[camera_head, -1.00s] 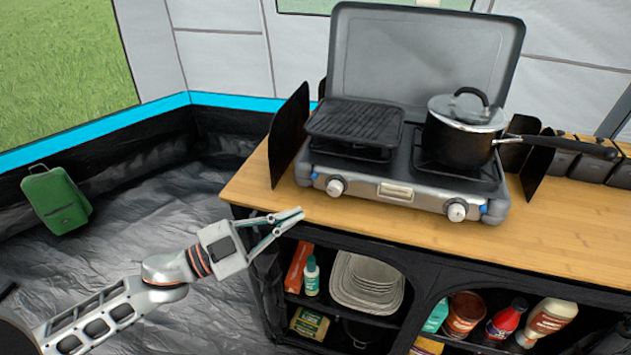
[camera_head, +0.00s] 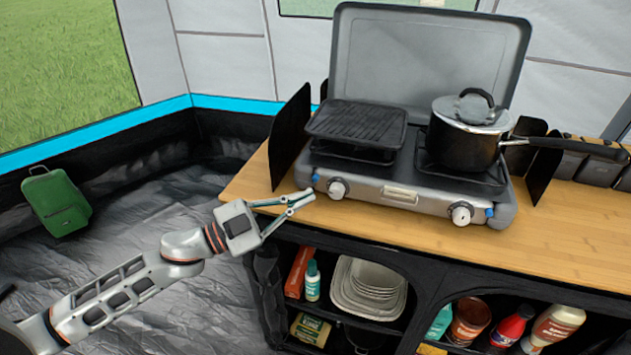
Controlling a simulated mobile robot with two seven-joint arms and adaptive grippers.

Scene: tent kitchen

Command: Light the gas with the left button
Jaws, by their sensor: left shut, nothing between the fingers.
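The grey camping stove (camera_head: 403,196) stands on the wooden counter with its lid up. Its left knob (camera_head: 338,188) is whitish, with a small blue button (camera_head: 315,178) just left of it. A right knob (camera_head: 461,213) has another blue button (camera_head: 489,212) on its right. My left gripper (camera_head: 309,197) is shut and empty. Its tips appear just in front of and slightly below the left blue button; I cannot tell whether they touch the stove. My right gripper is out of view.
A lidded black pot (camera_head: 466,130) stands on the right burner, its handle pointing right. A ridged grill plate (camera_head: 357,123) covers the left burner. A black windshield panel (camera_head: 290,137) stands left of the stove. The wooden counter (camera_head: 400,235) is clear in front. Shelves below hold plates and bottles.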

